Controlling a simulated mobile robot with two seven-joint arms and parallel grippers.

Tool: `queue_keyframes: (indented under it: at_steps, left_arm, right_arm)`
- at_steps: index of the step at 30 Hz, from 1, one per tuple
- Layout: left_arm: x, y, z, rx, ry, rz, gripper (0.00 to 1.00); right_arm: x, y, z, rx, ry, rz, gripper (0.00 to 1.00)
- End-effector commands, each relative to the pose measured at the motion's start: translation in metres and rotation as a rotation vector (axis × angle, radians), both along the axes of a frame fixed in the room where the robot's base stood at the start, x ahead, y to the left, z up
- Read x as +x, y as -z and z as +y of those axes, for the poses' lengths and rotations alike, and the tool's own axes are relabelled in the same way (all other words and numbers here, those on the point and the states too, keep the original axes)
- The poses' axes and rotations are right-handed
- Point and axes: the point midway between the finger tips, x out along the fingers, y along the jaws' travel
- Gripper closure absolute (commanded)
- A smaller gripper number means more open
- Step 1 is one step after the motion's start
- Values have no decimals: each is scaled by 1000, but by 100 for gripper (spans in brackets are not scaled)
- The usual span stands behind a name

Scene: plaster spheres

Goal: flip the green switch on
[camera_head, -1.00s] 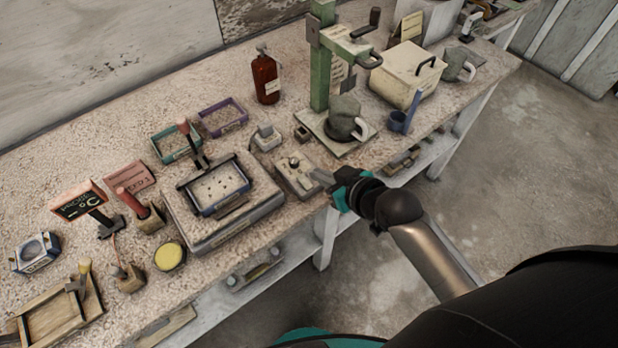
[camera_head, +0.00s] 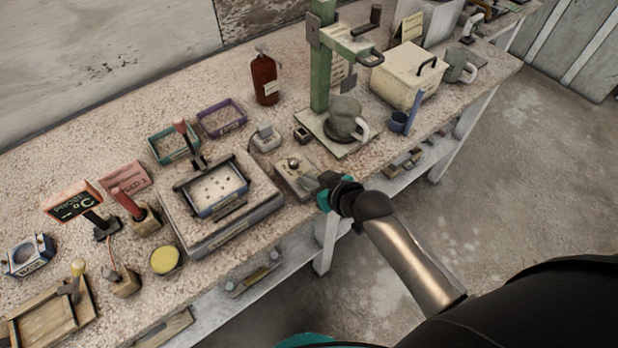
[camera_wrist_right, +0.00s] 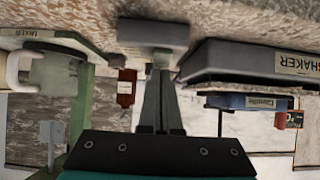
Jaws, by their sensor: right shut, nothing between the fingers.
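A small grey control box (camera_head: 293,178) with a round dark knob on top sits at the bench's front edge, right of the shaker. I cannot make out a green switch on it; its right end is partly covered by my right gripper. My right gripper (camera_head: 313,181) is shut and empty, its fingertips at the right end of the box. In the right wrist view, which is upside down, the shut fingers (camera_wrist_right: 160,75) reach toward a grey box (camera_wrist_right: 153,33). Whether they touch it is unclear. My left gripper is not in view.
The shaker (camera_head: 265,208) stands just left of the box. A green mixer stand (camera_head: 319,70) with a grey jug (camera_head: 344,118) is behind right. A brown-red bottle (camera_head: 265,80) stands farther back. Open floor lies in front of the bench.

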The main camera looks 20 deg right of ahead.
Motion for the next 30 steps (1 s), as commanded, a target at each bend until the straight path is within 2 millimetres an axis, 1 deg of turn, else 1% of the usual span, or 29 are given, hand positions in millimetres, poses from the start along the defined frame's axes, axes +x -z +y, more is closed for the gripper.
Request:
queue_keyframes:
  at_steps: [4,8,10,14,30]
  left_arm:
    - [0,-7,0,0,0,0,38]
    - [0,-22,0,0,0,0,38]
    - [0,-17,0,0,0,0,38]
    - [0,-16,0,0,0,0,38]
    - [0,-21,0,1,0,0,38]
  right_arm:
    - [1,-1,1,-5,0,18,100]
    - [4,-1,2,-23,-1,64,100]
    - [3,4,1,-22,0,64,100]
    - [3,5,1,-22,0,64,100]
    - [17,-2,6,-21,0,65,100]
